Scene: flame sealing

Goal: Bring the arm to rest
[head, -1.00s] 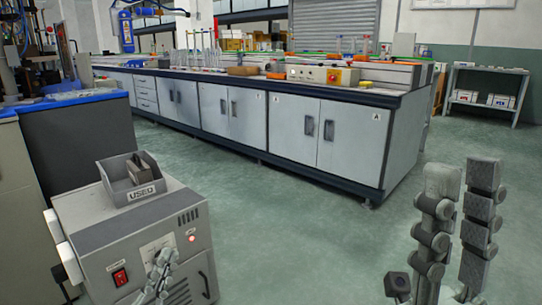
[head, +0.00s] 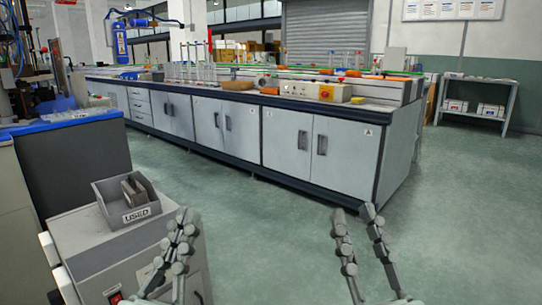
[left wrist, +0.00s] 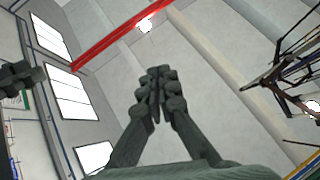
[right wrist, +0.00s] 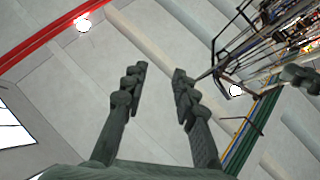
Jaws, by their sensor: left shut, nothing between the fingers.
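My left gripper (head: 182,222) is raised in front of the grey machine at the lower left of the head view. Its fingers are together and empty, and they also show closed in the left wrist view (left wrist: 156,85). My right gripper (head: 356,218) is raised over the open floor, right of the middle. Its two fingers are apart with nothing between them, as the right wrist view (right wrist: 158,82) also shows. Both wrist views look up at the ceiling.
A grey machine (head: 85,231) with a red switch stands at the lower left. A grey bin marked USED (head: 105,215) sits on it and holds a dark object. A long lab bench (head: 225,128) runs across the back. Green floor (head: 450,200) is clear at the right.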

